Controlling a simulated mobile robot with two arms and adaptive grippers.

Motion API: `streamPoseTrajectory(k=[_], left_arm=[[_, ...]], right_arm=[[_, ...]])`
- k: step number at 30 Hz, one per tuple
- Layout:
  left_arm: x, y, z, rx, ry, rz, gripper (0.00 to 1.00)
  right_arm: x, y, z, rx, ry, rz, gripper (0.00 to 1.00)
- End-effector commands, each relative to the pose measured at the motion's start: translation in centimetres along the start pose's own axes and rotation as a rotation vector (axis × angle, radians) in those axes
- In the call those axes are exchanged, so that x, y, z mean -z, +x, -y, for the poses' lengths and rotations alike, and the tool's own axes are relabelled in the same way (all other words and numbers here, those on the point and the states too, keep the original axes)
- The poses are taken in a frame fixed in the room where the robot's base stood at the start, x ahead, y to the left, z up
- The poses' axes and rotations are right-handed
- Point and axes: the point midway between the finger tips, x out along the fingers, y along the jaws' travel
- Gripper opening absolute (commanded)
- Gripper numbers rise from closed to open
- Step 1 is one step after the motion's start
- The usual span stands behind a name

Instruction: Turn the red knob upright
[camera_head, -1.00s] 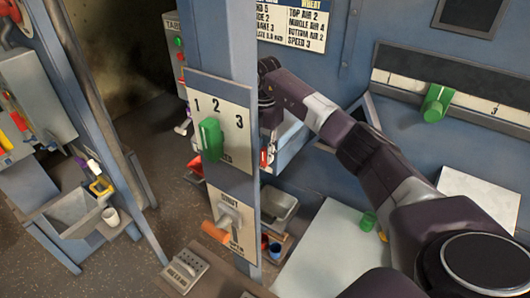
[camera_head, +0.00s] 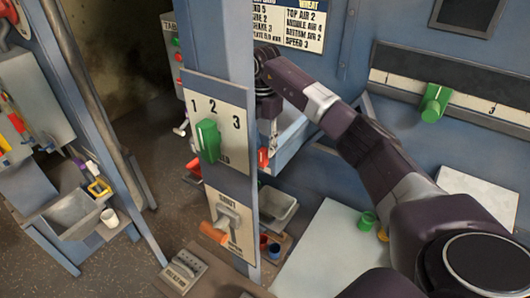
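A small red part (camera_head: 263,158), possibly the red knob, shows just right of the blue column, partly hidden by it. Its angle is too small to read. My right arm reaches in from the lower right and bends down behind the column's right edge. My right gripper (camera_head: 270,135) hangs there just above the red part, mostly hidden. Whether its fingers are open, or touch the red part, cannot be told. My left gripper is not in view.
The blue column carries a green knob (camera_head: 207,140) on a 1-2-3 plate and an orange-handled lever (camera_head: 214,232). Another green knob (camera_head: 435,103) sits on the right wall panel. A grey bin (camera_head: 277,207) and a pale tabletop (camera_head: 325,245) lie below my arm.

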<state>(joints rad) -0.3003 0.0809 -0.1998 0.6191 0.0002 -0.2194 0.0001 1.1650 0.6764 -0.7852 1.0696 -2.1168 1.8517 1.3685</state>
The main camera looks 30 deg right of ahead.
Motion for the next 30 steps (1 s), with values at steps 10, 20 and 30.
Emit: streamPoseTrajectory(k=[10, 20, 30], left_arm=[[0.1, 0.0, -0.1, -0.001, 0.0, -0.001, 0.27], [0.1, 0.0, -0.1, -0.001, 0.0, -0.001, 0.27], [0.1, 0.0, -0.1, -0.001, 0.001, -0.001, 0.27]], right_arm=[[0.0, -4.4, 0.3, 0.004, 0.002, 0.0, 0.35], [0.0, -4.8, 0.4, 0.007, 0.003, 0.0, 0.35], [0.0, -4.7, 0.4, 0.008, 0.002, 0.0, 0.35]])
